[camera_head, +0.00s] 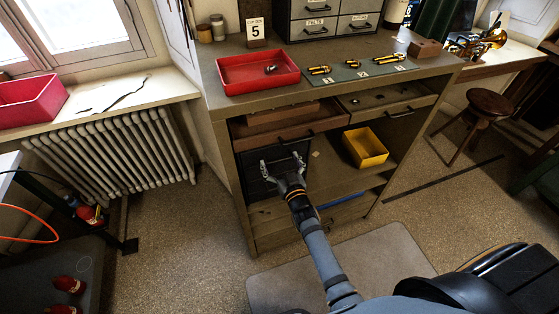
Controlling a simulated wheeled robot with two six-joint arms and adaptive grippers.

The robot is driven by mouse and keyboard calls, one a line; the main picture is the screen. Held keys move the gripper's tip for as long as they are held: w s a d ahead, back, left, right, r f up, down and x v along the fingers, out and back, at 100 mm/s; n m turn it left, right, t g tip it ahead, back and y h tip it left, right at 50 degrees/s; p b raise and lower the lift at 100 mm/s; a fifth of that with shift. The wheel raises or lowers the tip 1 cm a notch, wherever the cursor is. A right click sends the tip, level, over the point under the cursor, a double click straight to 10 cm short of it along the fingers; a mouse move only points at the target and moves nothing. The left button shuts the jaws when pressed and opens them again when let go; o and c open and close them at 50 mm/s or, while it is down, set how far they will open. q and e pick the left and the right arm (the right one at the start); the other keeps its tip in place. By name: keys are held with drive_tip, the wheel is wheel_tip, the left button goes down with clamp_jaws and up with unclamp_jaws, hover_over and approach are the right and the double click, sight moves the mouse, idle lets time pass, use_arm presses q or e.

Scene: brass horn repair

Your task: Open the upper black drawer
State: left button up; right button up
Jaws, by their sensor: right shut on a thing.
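The black drawers sit in the left bay of the workbench, below a brown wooden drawer. The upper black drawer (257,157) shows its dark front and a pale handle. My right gripper (283,166) is at this front, its fingers shut on the handle. The gripper and wrist hide part of the drawer fronts. I cannot tell whether the upper drawer stands slightly out. A lower black front (262,188) shows below it, partly hidden. My left gripper is not in view.
A brown drawer (290,127) stands out above the black ones, with a shallow drawer (388,101) to its right. A yellow bin (366,147) sits on the shelf. A red tray (257,73) and tools are on the bench top. A radiator (118,150) is left; a stool (488,107) is right.

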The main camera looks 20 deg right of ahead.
drive_tip(key=shift+c, duration=1.3)
drive_tip(key=s+p, duration=0.6)
drive_tip(key=s, duration=1.1)
drive_tip(key=shift+s+d, duration=0.3)
drive_tip(key=shift+s, duration=0.05)
drive_tip(key=o, duration=1.3)
drive_tip(key=shift+s, duration=0.1)
